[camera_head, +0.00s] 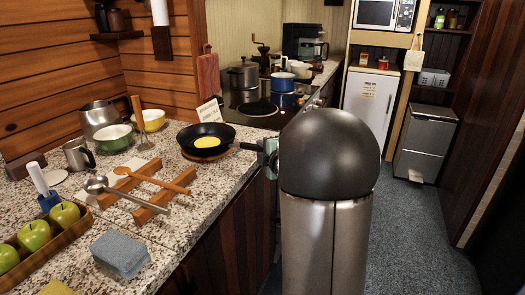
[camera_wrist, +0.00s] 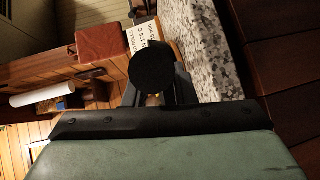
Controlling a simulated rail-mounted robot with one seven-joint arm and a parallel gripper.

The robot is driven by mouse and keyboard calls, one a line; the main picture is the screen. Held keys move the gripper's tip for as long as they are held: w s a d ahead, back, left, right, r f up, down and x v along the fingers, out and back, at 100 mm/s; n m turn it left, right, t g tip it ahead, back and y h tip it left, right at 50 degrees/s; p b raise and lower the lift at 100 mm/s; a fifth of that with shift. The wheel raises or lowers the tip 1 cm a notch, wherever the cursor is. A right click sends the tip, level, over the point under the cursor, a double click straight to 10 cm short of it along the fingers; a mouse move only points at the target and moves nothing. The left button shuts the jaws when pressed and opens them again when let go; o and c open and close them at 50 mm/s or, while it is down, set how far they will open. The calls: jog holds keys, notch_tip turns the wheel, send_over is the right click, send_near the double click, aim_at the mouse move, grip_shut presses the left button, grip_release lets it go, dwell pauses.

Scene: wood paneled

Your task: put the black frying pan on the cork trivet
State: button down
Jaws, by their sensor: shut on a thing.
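The black frying pan (camera_head: 198,131) is at the counter's right side in the head view, with a round yellow thing (camera_head: 207,142) in it. Its handle points right to my gripper (camera_head: 262,149), which is shut on the handle. The cork trivet (camera_head: 204,158) shows as a tan edge under the front of the pan; the rest is hidden. I cannot tell whether the pan touches it. In the wrist view, a black round shape (camera_wrist: 153,66), apparently part of the pan or its handle, lies ahead of the dark jaws.
A folded white card (camera_head: 209,111) stands behind the pan. A wooden rack (camera_head: 150,190) with a ladle and wooden spoon is to the left front. Green (camera_head: 114,137) and yellow (camera_head: 152,120) bowls stand left. The stove (camera_head: 255,108) with pots is behind.

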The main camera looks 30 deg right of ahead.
jog(key=c, duration=1.1)
grip_release()
jog(key=o, duration=0.3)
jog(key=shift+f, duration=0.25)
jog(key=v, duration=1.7)
jog(key=shift+s, duration=0.25)
jog(key=shift+r, duration=0.1)
